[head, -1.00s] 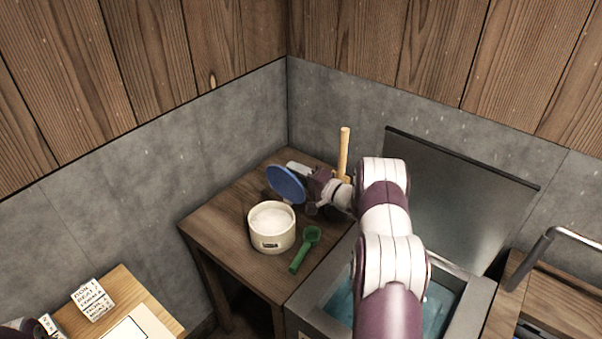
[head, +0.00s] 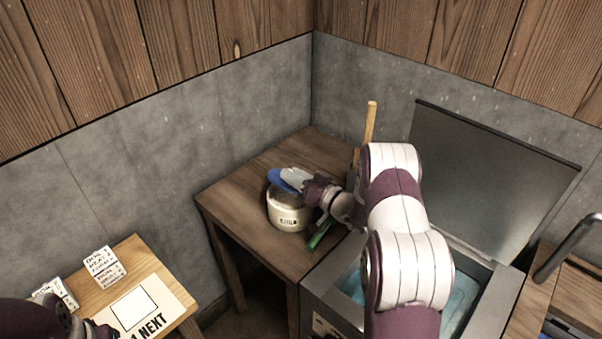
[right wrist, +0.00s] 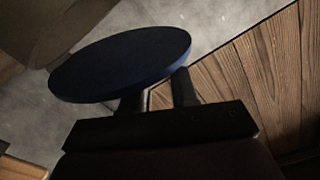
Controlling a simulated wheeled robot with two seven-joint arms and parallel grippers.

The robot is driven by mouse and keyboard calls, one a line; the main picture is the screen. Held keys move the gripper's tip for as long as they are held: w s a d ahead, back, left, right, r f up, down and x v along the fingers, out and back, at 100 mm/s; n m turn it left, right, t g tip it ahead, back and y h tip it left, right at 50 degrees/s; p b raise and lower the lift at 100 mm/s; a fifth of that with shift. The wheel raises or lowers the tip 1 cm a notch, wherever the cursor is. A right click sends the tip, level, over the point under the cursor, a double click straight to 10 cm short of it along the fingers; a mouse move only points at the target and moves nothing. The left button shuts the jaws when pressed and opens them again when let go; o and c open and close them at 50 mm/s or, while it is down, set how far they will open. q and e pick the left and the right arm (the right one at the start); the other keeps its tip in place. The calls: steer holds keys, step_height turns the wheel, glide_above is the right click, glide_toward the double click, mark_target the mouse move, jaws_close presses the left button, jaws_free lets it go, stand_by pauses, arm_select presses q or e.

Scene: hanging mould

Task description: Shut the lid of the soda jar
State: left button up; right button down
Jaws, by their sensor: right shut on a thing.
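The soda jar (head: 289,214) is a cream, round jar with a dark label, standing on the small wooden table. The blue round lid (head: 279,179) is over the jar's back rim, tilted, and partly hidden by my gripper. My right gripper (head: 291,178) is shut on the lid at the jar's top. In the right wrist view the dark blue disc (right wrist: 120,64) sits at the two fingers. I cannot tell whether the lid touches the rim. Part of my left arm shows at the lower left of the head view; its fingers are not visible.
A green scoop (head: 319,236) lies right of the jar, partly covered by my arm. A wooden handle (head: 370,125) stands behind. An open bin with a raised grey lid (head: 490,170) is at right. The table's left part is clear.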

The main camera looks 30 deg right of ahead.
steer(key=shift+s+a+f+n+b, duration=0.1)
steer(key=shift+a+f+n+b, duration=0.2)
steer(key=shift+f, duration=0.15)
steer(key=shift+s+a+f+n+b, duration=0.1)
steer(key=shift+a+f+n+b, duration=0.1)
steer(key=shift+f+n, duration=0.15)
steer(key=shift+s+a+f+b, duration=0.15)
steer(key=shift+a+f+b, duration=0.15)
steer(key=shift+f, duration=0.2)
steer(key=shift+s+a+f+b, duration=0.1)
steer(key=shift+a+f+b, duration=0.1)
steer(key=shift+f+b, duration=0.25)
steer(key=shift+f, duration=0.1)
steer(key=c, duration=0.9)
jaws_free()
steer(key=b+v, duration=0.1)
steer(key=v, duration=1.1)
steer(key=shift+s, duration=0.3)
